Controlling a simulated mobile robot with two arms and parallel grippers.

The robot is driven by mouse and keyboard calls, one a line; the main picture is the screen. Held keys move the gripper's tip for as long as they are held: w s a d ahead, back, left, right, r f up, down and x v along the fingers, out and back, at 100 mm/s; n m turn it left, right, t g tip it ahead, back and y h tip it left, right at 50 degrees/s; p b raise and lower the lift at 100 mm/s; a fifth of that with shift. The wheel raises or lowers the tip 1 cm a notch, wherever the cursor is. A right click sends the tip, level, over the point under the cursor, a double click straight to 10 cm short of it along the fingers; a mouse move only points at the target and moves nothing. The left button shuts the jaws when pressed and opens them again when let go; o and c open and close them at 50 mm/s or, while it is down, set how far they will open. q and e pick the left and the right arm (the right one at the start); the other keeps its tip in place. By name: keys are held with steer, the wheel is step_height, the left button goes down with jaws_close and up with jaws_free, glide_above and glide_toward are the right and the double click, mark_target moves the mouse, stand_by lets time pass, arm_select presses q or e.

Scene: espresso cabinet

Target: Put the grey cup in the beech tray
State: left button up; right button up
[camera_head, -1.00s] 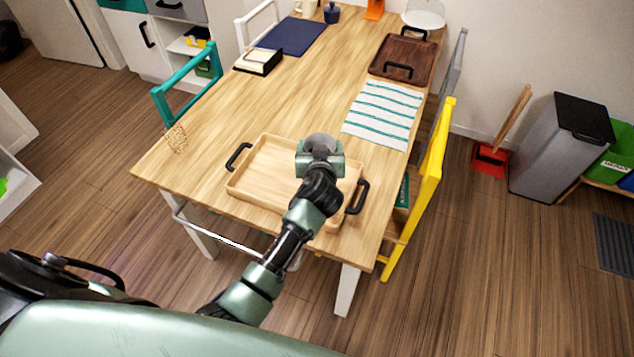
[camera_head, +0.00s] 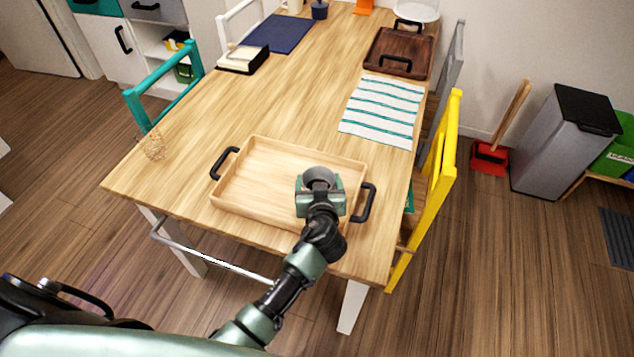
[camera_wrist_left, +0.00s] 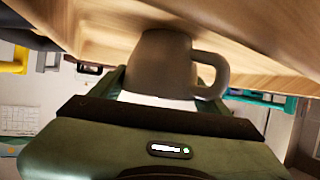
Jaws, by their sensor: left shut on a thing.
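The grey cup (camera_head: 319,176) is held in my left gripper (camera_head: 321,194), over the right part of the beech tray (camera_head: 262,178). The tray lies at the near end of the wooden table and its left part is empty. In the left wrist view the cup (camera_wrist_left: 162,66) sits between the fingers, its handle (camera_wrist_left: 212,76) out to the right. The view is inverted there, with the pale wood close to the cup. I cannot tell whether the cup touches the tray floor. My right gripper is out of view.
The tray has black handles at its left (camera_head: 224,162) and right (camera_head: 364,203) ends. A striped cloth (camera_head: 382,110) lies behind it, then a dark tray (camera_head: 398,54). A wire item (camera_head: 154,146) stands at the left edge. A yellow chair (camera_head: 437,180) is close on the right.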

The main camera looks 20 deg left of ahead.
arm_select(q)
steer(key=shift+s, duration=0.15)
steer(key=shift+s+d+r, duration=0.1)
steer(key=shift+d, duration=0.1)
steer(key=shift+s, duration=0.1)
steer(key=o, duration=1.3)
steer(key=shift+o, duration=1.3)
steer(key=shift+a+f, duration=0.1)
steer(key=shift+f, duration=0.1)
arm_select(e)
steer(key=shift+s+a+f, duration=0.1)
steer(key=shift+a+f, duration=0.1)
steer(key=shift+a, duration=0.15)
arm_select(q)
steer(key=shift+s+r, duration=0.1)
steer(key=shift+r, duration=0.25)
steer(key=p+v, duration=0.2)
steer(key=v, duration=0.9)
steer(key=shift+s+d+p, duration=0.25)
steer(key=shift+p, duration=0.1)
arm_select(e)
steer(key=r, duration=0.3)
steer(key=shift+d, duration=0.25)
